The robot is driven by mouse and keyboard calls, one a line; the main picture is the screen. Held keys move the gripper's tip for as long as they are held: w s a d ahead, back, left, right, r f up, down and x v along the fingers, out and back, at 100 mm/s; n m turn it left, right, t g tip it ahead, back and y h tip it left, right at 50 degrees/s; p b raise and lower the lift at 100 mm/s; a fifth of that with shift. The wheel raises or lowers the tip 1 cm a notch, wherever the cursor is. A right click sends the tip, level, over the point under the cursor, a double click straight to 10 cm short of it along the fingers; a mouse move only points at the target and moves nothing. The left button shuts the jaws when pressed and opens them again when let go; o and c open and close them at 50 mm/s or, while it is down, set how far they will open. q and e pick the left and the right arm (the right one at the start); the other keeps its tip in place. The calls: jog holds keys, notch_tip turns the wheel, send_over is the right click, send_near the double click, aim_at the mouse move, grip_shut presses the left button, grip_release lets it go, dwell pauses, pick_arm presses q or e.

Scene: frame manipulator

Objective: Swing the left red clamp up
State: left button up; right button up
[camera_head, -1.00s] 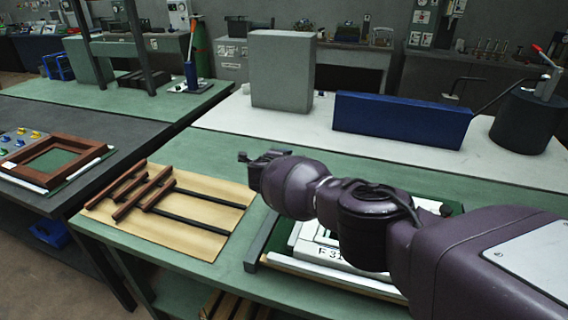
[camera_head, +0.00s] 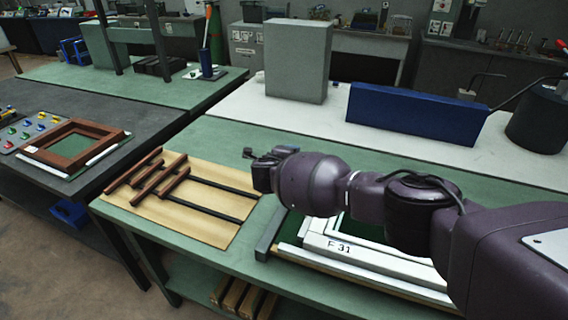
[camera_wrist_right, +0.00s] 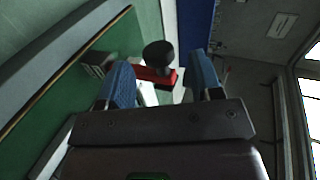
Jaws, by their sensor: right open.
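In the right wrist view, a red clamp (camera_wrist_right: 158,76) with a round black knob shows ahead of my right gripper (camera_wrist_right: 161,75). Its blue-padded fingers are apart, and the clamp appears in the gap between them. Contact with the pads cannot be told. In the head view my right gripper (camera_head: 258,160) is above the green bench, left of a white frame (camera_head: 372,258) marked "F 31". The red clamp cannot be made out there; my right arm covers part of the frame. My left gripper is not in view.
A wooden board (camera_head: 207,228) with brown and black bar clamps lies left of the white frame. A long blue block (camera_head: 415,117) and a grey box (camera_head: 298,60) stand on the white bench behind. A brown frame (camera_head: 75,145) lies on the dark table at left.

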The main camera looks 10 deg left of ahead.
jog(key=shift+v, duration=2.7)
